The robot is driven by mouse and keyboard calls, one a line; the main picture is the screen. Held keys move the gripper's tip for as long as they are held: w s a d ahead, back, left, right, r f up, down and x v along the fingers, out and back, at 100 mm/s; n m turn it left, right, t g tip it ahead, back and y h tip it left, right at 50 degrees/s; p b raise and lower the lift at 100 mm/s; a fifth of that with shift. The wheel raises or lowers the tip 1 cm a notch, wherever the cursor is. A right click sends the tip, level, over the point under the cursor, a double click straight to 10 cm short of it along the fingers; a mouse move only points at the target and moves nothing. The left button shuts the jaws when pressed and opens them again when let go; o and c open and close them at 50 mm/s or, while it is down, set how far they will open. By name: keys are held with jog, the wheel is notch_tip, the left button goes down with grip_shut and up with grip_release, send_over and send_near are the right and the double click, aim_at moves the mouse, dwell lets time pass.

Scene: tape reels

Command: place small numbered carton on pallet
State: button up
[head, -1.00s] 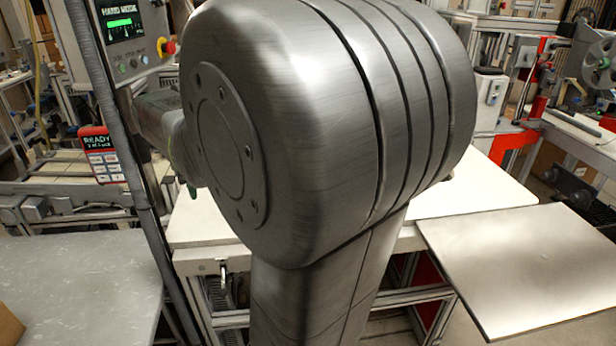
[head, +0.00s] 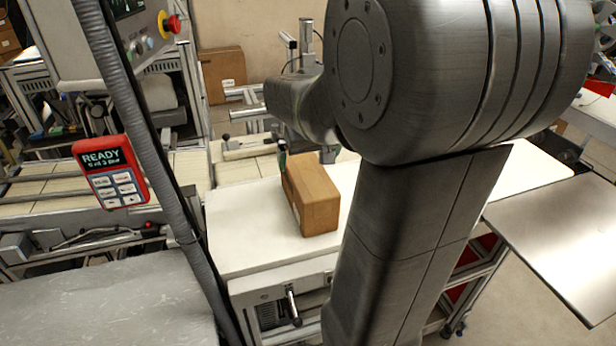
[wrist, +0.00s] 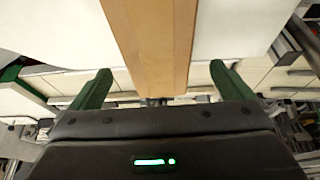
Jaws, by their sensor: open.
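A brown carton (head: 314,197) stands on the white worktable, to the left of my arm in the head view. It also shows in the wrist view (wrist: 152,45), where it reaches down from the top edge between my green fingers. My gripper (wrist: 165,80) is open, with a finger on each side of the carton and a visible gap to each. In the head view my gripper is mostly hidden behind the carton and my arm. No number can be read on the carton. I cannot make out a pallet.
The white worktable (head: 240,235) has bare room left of the carton. A grey table (head: 110,300) is at lower left, and a metal plate (head: 560,235) is at right. A red control box (head: 110,172) and a grey hose stand at left. Another carton (head: 222,75) is farther back.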

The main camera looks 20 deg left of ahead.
aim_at(308, 171)
jog(key=shift+w+d+f, duration=0.1)
jog(key=shift+w+f, duration=0.05)
jog(key=shift+f, duration=0.4)
jog(key=shift+w+d+f, duration=0.1)
jog(key=shift+w+f, duration=0.05)
jog(key=shift+f, duration=0.35)
jog(key=shift+p+x, duration=0.55)
jog(key=shift+x, duration=2.35)
jog(key=shift+s+a, duration=0.1)
jog(key=shift+s, duration=0.05)
jog(key=c, duration=1.3)
jog(key=shift+r, duration=0.15)
jog(key=shift+c, duration=0.7)
